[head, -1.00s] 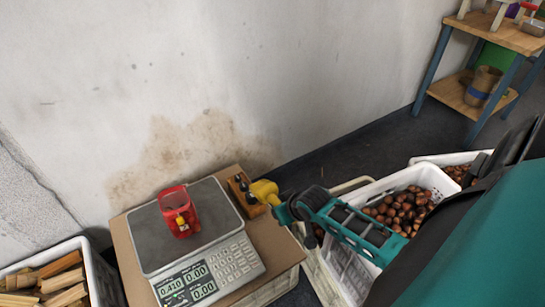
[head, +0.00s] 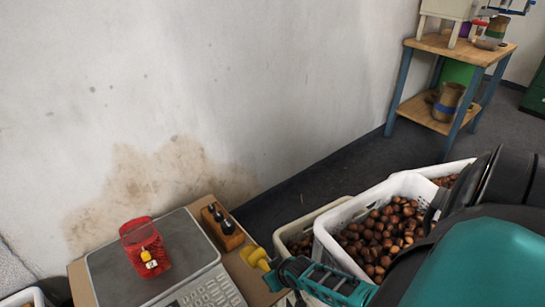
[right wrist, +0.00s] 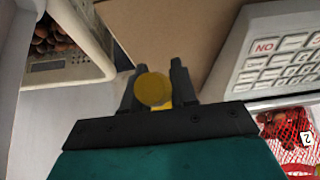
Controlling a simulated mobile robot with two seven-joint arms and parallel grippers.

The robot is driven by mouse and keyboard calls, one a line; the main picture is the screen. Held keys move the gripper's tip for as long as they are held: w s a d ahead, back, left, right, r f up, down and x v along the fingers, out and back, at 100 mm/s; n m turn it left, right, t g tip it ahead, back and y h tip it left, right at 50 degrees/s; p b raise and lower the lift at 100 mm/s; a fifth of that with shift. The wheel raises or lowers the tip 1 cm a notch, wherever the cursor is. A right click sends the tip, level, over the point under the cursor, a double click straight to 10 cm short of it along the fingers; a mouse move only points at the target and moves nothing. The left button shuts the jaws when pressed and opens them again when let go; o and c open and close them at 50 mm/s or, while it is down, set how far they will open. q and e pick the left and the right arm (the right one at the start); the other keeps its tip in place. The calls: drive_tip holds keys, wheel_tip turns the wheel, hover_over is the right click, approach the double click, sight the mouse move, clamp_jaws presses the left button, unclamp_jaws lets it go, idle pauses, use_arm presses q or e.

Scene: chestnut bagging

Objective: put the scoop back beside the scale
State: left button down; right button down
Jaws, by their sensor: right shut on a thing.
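My right gripper (head: 268,264) is shut on the yellow scoop (head: 257,257), to the right of the scale (head: 112,281). In the right wrist view, the scoop's round yellow end (right wrist: 153,89) shows between the two dark fingers of the right gripper (right wrist: 154,85); the rest of it is mostly hidden. The scale's keypad (right wrist: 280,62) is at the right of that view. I cannot tell whether the scoop touches the brown tabletop (head: 247,274). My left gripper is not in view.
A red net bag (head: 146,250) with a tag stands on the scale. A wooden block with dark knobs (head: 222,228) is beside the scale, behind the scoop. White crates of chestnuts (head: 322,232) stand to the right. A wooden shelf table (head: 455,48) is farther back.

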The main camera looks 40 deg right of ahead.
wheel_tip(320, 180, down, 4)
drive_tip(key=shift+r+b, duration=0.1)
drive_tip(key=shift+b, duration=1.1)
drive_tip(key=shift+f, duration=0.5)
drive_tip(key=c, duration=0.9)
unclamp_jaws()
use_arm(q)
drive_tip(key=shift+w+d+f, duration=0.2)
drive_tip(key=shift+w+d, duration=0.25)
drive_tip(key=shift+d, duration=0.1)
use_arm(e)
drive_tip(key=shift+r, duration=0.1)
